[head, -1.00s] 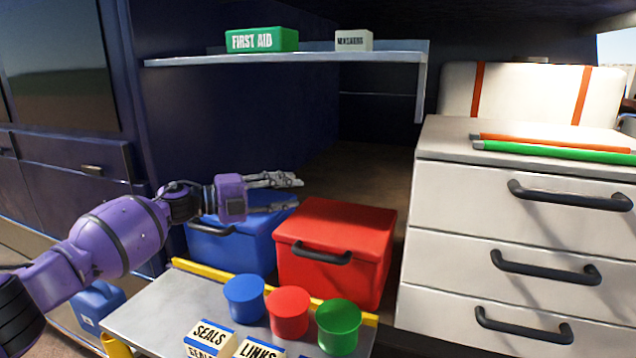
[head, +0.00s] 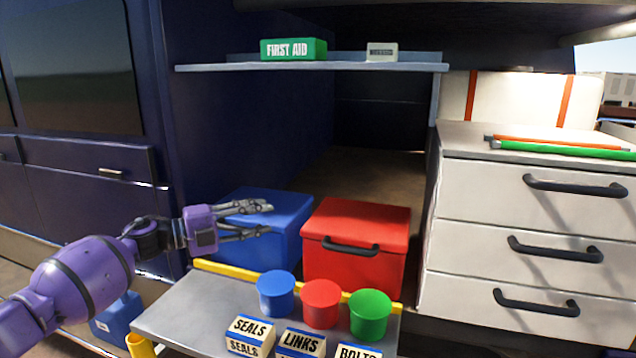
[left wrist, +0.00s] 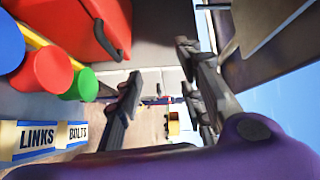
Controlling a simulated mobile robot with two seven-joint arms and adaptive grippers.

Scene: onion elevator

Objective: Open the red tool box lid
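The red tool box (head: 355,270) stands on the floor of the vehicle bay with its lid (head: 358,219) closed and a black handle (head: 350,247) on its front. It also shows at the upper left of the left wrist view (left wrist: 95,28). My left gripper (head: 268,220) is open and empty, left of the red box and in front of the blue tool box (head: 285,213). In the left wrist view its fingers (left wrist: 155,70) are spread apart with nothing between them. My right gripper is not in view.
A cart (head: 185,315) in front holds blue (head: 276,295), red (head: 322,305) and green (head: 370,316) cups and labelled boxes (head: 250,332). White drawers (head: 520,240) stand close on the right. A shelf (head: 340,67) with a first aid box (head: 293,49) hangs above the boxes.

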